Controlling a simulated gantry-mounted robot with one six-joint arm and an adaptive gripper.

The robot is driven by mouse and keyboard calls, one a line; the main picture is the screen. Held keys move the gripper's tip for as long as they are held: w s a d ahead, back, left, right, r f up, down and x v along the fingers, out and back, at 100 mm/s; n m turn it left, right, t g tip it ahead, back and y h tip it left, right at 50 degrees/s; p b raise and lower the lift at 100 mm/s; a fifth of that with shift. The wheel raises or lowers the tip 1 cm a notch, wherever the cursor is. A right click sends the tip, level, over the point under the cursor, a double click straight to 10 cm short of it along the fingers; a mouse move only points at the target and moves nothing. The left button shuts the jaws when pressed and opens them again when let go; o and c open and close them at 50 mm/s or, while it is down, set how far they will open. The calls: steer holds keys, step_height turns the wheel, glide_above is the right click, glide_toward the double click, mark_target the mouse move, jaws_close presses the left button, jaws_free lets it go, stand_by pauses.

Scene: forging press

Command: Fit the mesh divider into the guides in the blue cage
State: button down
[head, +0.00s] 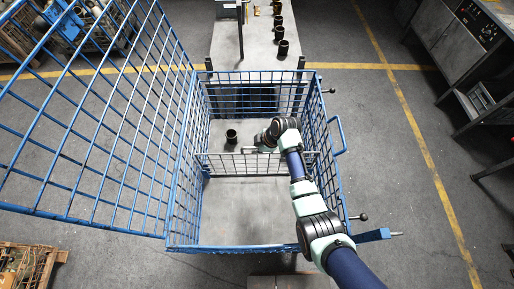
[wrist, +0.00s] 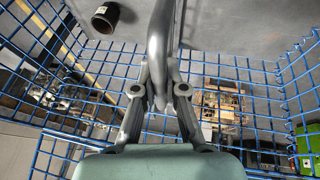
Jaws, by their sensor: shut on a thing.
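The blue cage (head: 185,215) stands open on top, with its wire walls around a grey floor. The grey mesh divider (head: 228,163) spans the cage from left to right near the middle, its ends close to the side walls. My gripper (head: 262,147) is inside the cage at the divider's top rail. In the wrist view my gripper (wrist: 160,95) is shut on the divider (wrist: 161,35), seen nearly edge-on. The guides are too small to make out, so I cannot tell whether the divider's ends sit in them.
A dark cylindrical part (head: 231,135) stands on the cage floor behind the divider. The blue mesh lid (head: 85,120) is swung open to the left. A table (head: 250,45) with several dark cylinders stands behind the cage. The cage's front half is clear.

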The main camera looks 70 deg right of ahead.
steer(key=shift+r, duration=0.1)
steer(key=c, duration=0.7)
jaws_free()
step_height(320, 180, up, 7)
steer(key=p, duration=0.6)
stand_by(0.6)
